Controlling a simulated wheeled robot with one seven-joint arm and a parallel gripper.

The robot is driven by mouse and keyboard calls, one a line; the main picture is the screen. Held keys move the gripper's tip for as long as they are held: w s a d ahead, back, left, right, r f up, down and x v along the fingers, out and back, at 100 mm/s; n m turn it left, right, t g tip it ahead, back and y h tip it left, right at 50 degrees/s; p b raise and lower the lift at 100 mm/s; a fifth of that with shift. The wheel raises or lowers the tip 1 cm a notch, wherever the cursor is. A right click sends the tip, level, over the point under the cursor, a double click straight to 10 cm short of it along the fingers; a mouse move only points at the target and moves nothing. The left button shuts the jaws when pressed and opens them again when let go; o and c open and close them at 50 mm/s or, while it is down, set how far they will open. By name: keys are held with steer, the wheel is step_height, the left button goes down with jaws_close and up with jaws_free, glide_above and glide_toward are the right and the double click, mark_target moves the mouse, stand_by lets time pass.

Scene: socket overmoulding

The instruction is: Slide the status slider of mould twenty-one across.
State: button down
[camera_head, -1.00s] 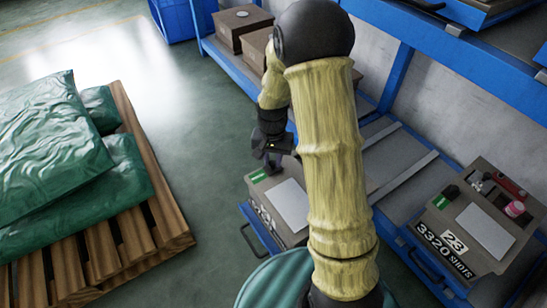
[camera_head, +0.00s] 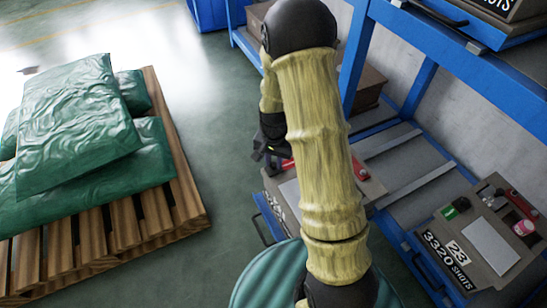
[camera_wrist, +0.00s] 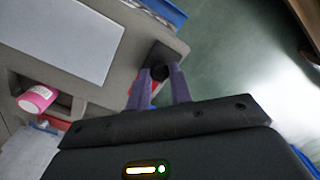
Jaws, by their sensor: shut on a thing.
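The nearer mould (camera_head: 276,188) is a grey-brown block on the blue rack, partly hidden behind my arm. It also shows in the wrist view (camera_wrist: 92,92) with a pale blank card (camera_wrist: 75,38). Its number plate is mostly covered, so I cannot read twenty-one. A red patch (camera_head: 288,164) of its status slider shows beside my gripper (camera_head: 266,158). In the wrist view, my gripper (camera_wrist: 160,84) has its purple fingers closed around the dark slider knob (camera_wrist: 158,73) at the mould's corner, with red showing between them.
Mould 23 (camera_head: 474,232), with a green slider patch and black knob, stands to the right. A pink bottle (camera_wrist: 37,99) sits in the nearer mould's recess. Green sacks (camera_head: 80,130) lie on a wooden pallet (camera_head: 190,200) at left. Open floor lies between pallet and rack.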

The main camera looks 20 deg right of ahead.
mark_target(274, 164)
steer(key=shift+w, duration=0.1)
steer(key=c, duration=1.3)
jaws_free()
steer(key=shift+o, duration=0.2)
steer(key=shift+r+p, duration=0.35)
steer(key=shift+r, duration=0.15)
step_height(274, 164, up, 16)
steer(key=p, duration=0.8)
steer(key=shift+r, duration=0.2)
